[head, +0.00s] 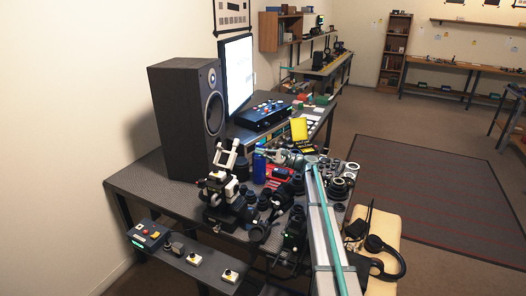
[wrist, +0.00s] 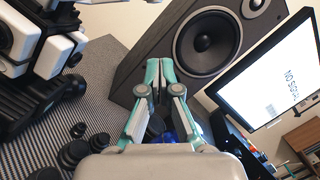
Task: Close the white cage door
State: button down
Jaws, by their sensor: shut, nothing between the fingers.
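I cannot make out a white cage door in either view. My gripper (wrist: 158,80) is shut and empty in the wrist view, its teal fingers pressed together, with the speaker beyond them. In the head view my gripper (head: 268,154) is small, above the bench near the blue bottle (head: 259,167). A black-and-white microscope (head: 222,188) stands on the bench to the left of my gripper. Its white and black blocks (wrist: 55,52) fill the upper left of the wrist view, apart from the fingers.
A tall dark speaker (head: 182,120) and a bright monitor (head: 238,72) stand behind. Several black lens parts (head: 270,200) crowd the bench around the microscope. A control box (head: 262,115) sits further back. A small shelf with buttons (head: 185,255) is at the front left.

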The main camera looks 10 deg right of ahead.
aim_at(232, 153)
jog(key=w+a+r+p, duration=0.1)
jog(key=a+r+p, duration=0.3)
jog(key=a, duration=0.3)
jog(key=shift+a, duration=0.2)
jog(key=shift+s+a+b, duration=0.1)
jog(key=shift+b, duration=0.35)
